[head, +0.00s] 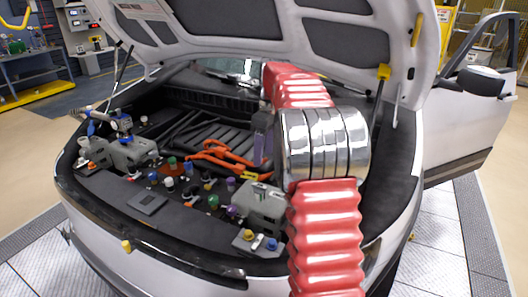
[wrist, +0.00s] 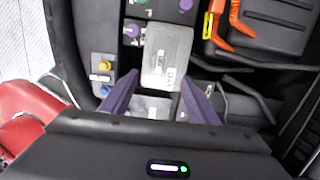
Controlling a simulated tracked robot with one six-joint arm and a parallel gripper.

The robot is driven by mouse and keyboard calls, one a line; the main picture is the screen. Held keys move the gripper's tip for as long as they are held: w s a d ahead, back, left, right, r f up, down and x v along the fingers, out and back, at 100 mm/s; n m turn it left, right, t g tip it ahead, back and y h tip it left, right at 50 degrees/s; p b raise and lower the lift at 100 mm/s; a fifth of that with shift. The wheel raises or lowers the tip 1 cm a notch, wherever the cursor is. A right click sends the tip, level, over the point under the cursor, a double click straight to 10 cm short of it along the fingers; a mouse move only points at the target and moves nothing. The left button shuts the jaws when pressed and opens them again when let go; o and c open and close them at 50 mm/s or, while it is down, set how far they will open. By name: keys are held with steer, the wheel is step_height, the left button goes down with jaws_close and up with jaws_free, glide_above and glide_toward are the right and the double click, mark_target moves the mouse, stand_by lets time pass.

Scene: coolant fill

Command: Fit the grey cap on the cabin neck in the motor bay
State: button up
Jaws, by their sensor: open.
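My gripper (wrist: 159,78) is open and empty, its two purple-grey fingers pointing down over a labelled grey box (wrist: 166,55) in the motor bay. The same box shows in the head view (head: 263,205), at the bay's front right. In the head view a purple finger of my gripper (head: 263,140) shows beside the shiny arm, which hides the rest. Several small coloured caps and necks stand along the bay's front, including a white one (head: 168,183), a green one (head: 213,201) and a purple one (wrist: 132,30). I cannot pick out the grey cap or tell which neck is the cabin one.
Orange cables (head: 215,155) lie in the middle of the bay. A yellow cap (head: 249,235) and a blue cap (head: 272,244) stand at the front right. Another grey unit (head: 133,152) stands at the left. The raised hood (head: 350,75) hangs above, held by a prop.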

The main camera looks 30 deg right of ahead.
mark_target(263, 186)
steer(key=shift+d, duration=0.15)
steer(key=s+t, duration=0.1)
steer(key=s+d+f+t+y, duration=0.1)
steer(key=s+d+f, duration=0.1)
steer(key=s, duration=0.1)
steer(key=shift+s+t+y, duration=0.1)
steer(key=shift+t+y, duration=0.2)
steer(key=shift+t, duration=0.1)
stand_by(0.3)
steer(key=x, duration=1.3)
steer(key=shift+f, duration=0.4)
